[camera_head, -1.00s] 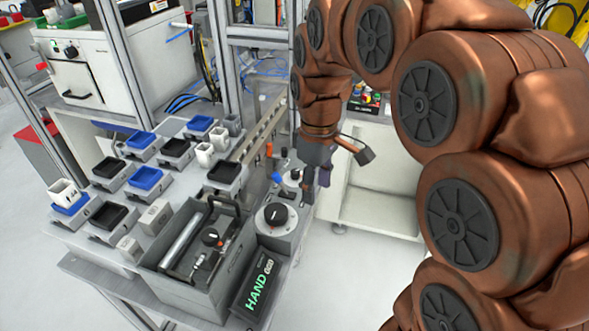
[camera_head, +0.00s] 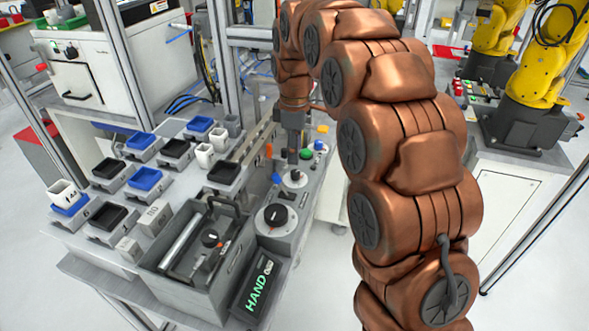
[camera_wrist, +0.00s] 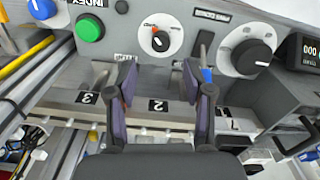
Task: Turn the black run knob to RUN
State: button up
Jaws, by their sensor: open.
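Two black knobs on white dials sit on the grey panel, and I cannot read which is marked RUN. The larger black knob (camera_head: 276,214) is beside the display; in the wrist view this larger knob (camera_wrist: 252,56) is at upper right. The smaller black knob (camera_head: 294,175) is farther back; in the wrist view this smaller knob (camera_wrist: 160,41) is at top centre, beyond the fingertips. My gripper (camera_wrist: 160,88) is open and empty, its two fingers apart over the panel edge near the label 2. In the head view my gripper (camera_head: 293,154) is above the panel's far part, partly hidden.
A display (camera_head: 258,286) reads HAND. A blue-tipped lever (camera_wrist: 206,75) stands close to my right finger. A green button (camera_wrist: 90,27) is at upper left of the wrist view. A grey bin (camera_head: 238,262) and several small trays lie left of the panel.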

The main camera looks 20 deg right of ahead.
aim_at(295, 172)
jog(key=shift+f+p, duration=0.75)
jog(key=shift+f, duration=2.7)
grip_shut()
